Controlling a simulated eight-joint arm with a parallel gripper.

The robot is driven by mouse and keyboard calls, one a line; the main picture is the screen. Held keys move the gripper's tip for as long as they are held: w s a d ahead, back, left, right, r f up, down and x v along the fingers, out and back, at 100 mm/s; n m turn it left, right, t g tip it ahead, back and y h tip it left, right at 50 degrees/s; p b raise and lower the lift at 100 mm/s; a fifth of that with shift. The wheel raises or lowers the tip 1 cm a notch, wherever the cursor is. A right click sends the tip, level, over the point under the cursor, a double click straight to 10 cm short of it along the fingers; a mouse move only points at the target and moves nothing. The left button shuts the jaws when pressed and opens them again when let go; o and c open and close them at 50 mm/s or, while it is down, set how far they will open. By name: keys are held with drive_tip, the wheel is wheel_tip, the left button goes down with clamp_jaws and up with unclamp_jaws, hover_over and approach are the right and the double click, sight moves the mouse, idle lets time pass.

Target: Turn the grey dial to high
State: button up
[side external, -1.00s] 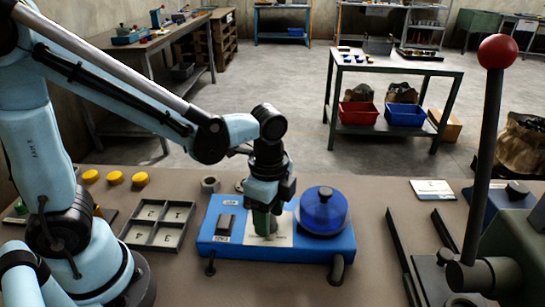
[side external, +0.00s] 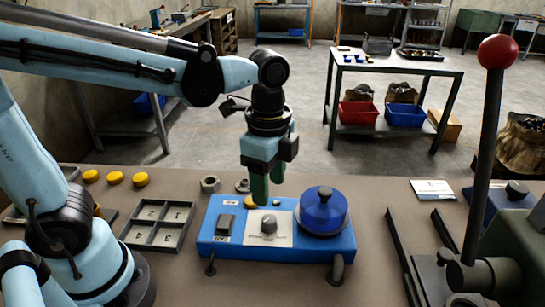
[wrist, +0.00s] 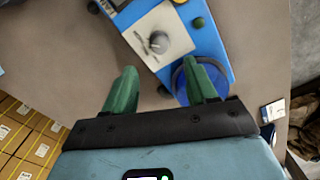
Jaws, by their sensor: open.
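The grey dial (side external: 268,224) stands on a pale plate on top of the blue drum machine (side external: 225,250). In the wrist view the dial (wrist: 158,42) shows beyond my fingertips with nothing touching it. The plate's markings and the dial's exact setting are too small to read. My gripper (side external: 267,190) hangs above the machine, over its back edge, with its green fingers pointing down. In the wrist view my gripper (wrist: 162,85) has its two green fingers apart and empty.
A blue-lidded drum (side external: 323,211) sits on the machine right of the dial, and a dark switch (side external: 227,224) is left. A grey sorting tray (side external: 158,225) lies left of the machine. A tall lever with a red ball (side external: 497,52) rises at right.

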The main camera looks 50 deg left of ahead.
drive_tip(key=shift+r, duration=1.9)
drive_tip(key=s+a+f+n+t, duration=0.1)
drive_tip(key=a+f+n+t, duration=0.3)
drive_tip(key=n, duration=0.9)
drive_tip(key=shift+s+a+n+t, duration=0.15)
drive_tip(key=shift+a+n+t, duration=0.15)
drive_tip(key=shift+a+t, duration=1.65)
